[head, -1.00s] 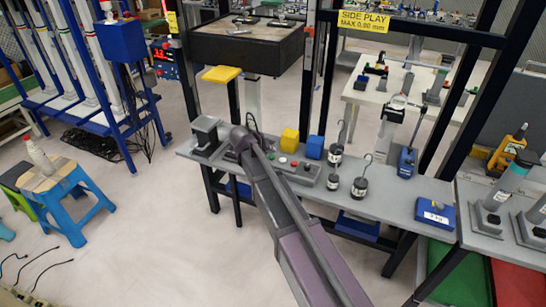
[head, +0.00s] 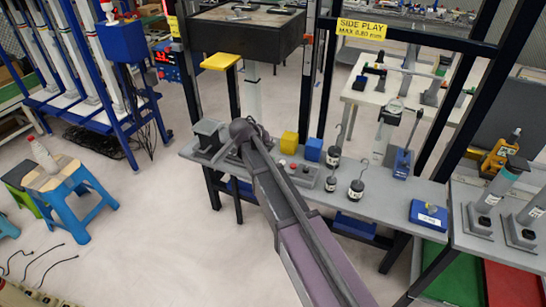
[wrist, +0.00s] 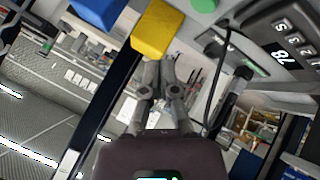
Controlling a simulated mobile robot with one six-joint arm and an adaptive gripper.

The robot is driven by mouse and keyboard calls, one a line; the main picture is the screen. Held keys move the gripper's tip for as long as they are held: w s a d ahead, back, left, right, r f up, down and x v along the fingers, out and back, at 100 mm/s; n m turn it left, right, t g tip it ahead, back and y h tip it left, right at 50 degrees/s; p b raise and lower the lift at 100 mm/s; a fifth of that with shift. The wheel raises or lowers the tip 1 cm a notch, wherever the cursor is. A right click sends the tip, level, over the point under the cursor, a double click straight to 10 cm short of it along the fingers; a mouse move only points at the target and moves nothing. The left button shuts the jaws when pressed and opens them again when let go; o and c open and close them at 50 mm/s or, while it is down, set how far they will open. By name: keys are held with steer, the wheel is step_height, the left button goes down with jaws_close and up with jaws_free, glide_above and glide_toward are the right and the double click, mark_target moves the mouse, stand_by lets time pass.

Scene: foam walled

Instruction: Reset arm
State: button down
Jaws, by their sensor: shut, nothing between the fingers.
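My arm (head: 290,215) reaches from the bottom of the head view to the grey bench. Its far end is over the left part of the bench, and I cannot make out the fingers there. In the wrist view my gripper (wrist: 160,65) is shut and empty, its fingers pointing toward a yellow block (wrist: 155,30). I cannot tell the gap between fingertips and block. In the head view the yellow block (head: 289,141) stands on the bench next to a blue block (head: 313,149), which also shows in the wrist view (wrist: 95,10).
Hooked black weights (head: 356,189) and a blue box (head: 428,214) stand on the bench to the right. Floor is open between the bench and the stool (head: 62,175).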

stand_by(0.7)
steer(key=shift+s+d, duration=0.1)
steer(key=shift+d, duration=0.15)
steer(key=s+d+f+m+g+y+p, duration=0.1)
steer(key=s+d+g+y+p, duration=0.3)
steer(key=s+d, duration=1.9)
steer(key=s+g+y, duration=0.1)
steer(key=s+g, duration=0.1)
steer(key=g, duration=0.1)
steer(key=shift+s+d+f+y, duration=0.15)
steer(key=shift+y, duration=0.15)
